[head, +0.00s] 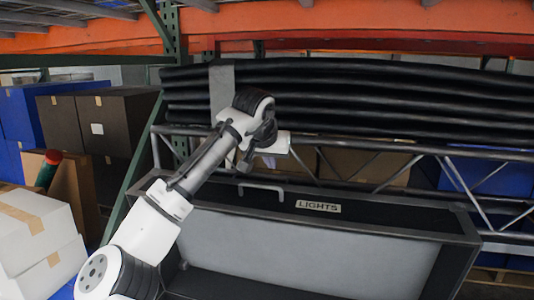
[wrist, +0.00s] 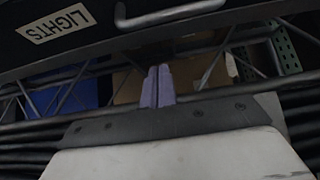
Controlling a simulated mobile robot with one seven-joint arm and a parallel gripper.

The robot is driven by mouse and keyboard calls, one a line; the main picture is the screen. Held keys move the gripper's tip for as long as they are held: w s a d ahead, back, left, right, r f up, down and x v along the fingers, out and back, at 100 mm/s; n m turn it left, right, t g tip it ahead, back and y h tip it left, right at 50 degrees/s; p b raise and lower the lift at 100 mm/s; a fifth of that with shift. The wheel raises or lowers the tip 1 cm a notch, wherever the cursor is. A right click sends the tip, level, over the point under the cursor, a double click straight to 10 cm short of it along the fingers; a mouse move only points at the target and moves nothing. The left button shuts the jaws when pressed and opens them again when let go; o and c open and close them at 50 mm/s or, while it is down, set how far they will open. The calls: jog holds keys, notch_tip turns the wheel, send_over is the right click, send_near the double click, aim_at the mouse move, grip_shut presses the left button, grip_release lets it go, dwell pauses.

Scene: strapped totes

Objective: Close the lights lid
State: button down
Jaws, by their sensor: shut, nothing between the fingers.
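The dark lights tote (head: 455,245) stands in front of me, with a pale grey inner panel (head: 290,250) and a dark opening below it. A dark strip along its far edge carries the LIGHTS label (head: 318,206) and a light bar handle (head: 262,188). I cannot tell exactly where lid and body meet. In the wrist view, the label (wrist: 57,23) and handle (wrist: 170,14) show at the top, upside down. My gripper (wrist: 158,70) is shut and empty, its two pale purple fingers together just below the handle in the picture, apparently apart from it. In the head view its fingertips are unclear.
Behind the tote runs a metal truss (head: 450,153) with thick black rolls (head: 380,95) above it. Stacked white boxes (head: 38,230) and dark cartons (head: 98,125) stand at the left. A green rack post (head: 172,40) rises behind my arm.

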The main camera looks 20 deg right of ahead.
aim_at(270, 197)
jog(key=x, duration=0.3)
jog(key=shift+f, duration=0.15)
jog(key=shift+s+a+f, duration=0.15)
jog(key=shift+s+a, duration=0.2)
jog(key=shift+s, duration=0.1)
jog(key=shift+s+a+f, duration=0.2)
jog(key=shift+s+a, duration=0.2)
jog(key=shift+s, duration=0.1)
jog(key=shift+s+a+f, duration=0.25)
jog(key=shift+s, duration=0.35)
jog(key=shift+a+b, duration=0.15)
jog(key=shift+b, duration=0.15)
